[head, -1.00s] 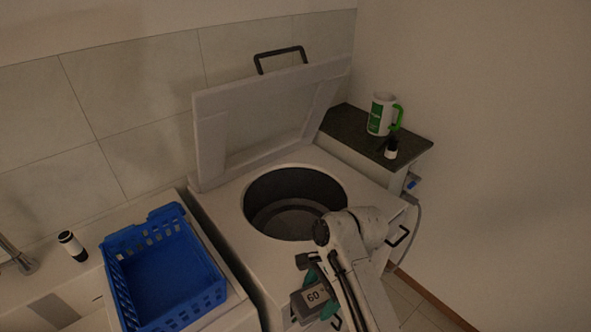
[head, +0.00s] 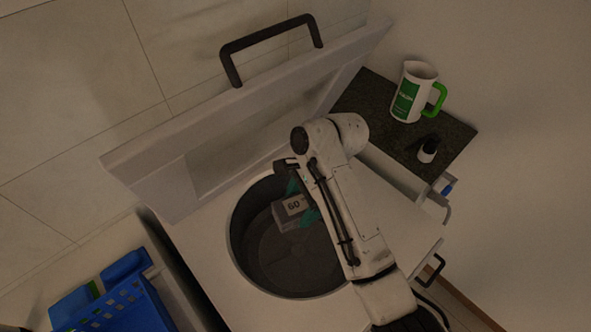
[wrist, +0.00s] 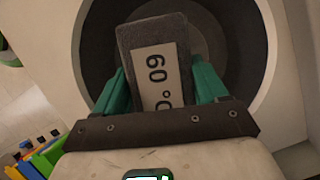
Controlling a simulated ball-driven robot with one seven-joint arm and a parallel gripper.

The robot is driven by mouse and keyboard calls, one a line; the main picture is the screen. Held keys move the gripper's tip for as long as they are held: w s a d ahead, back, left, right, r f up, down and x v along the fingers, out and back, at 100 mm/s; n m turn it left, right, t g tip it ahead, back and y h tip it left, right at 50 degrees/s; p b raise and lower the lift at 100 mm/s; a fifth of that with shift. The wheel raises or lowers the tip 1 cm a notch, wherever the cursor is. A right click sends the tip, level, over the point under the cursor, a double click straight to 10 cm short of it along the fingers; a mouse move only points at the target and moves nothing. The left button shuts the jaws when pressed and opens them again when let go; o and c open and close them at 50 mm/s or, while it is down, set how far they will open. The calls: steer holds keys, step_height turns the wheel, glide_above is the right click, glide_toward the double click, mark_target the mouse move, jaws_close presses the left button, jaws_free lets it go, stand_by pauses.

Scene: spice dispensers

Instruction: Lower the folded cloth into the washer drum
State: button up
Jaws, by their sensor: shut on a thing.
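The folded cloth (head: 287,212) is a dark grey block with a pale label marked 60. My gripper (head: 303,203) has teal fingers and is shut on the cloth. The washer drum (head: 275,268) is a round dark opening in the white top of the washer. In the head view the cloth and fingers appear within the drum's mouth; I cannot tell how deep. The wrist view shows the cloth (wrist: 145,32) between the fingers, in front of the drum (wrist: 222,25). My arm hides the right part of the drum's rim.
The washer's lid (head: 215,135) stands open behind, with a black handle (head: 268,42). A blue basket (head: 125,308) lies at the lower left.

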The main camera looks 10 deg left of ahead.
steer(key=shift+w+a+f, duration=0.15)
steer(key=shift+w, duration=0.35)
steer(key=shift+f+b, duration=7.6)
steer(key=shift+f, duration=5.6)
steer(key=o, duration=1.1)
steer(key=shift+o, duration=0.2)
steer(key=shift+r, duration=0.1)
steer(key=p+v, duration=0.1)
steer(key=v, duration=0.9)
steer(key=shift+r, duration=0.3)
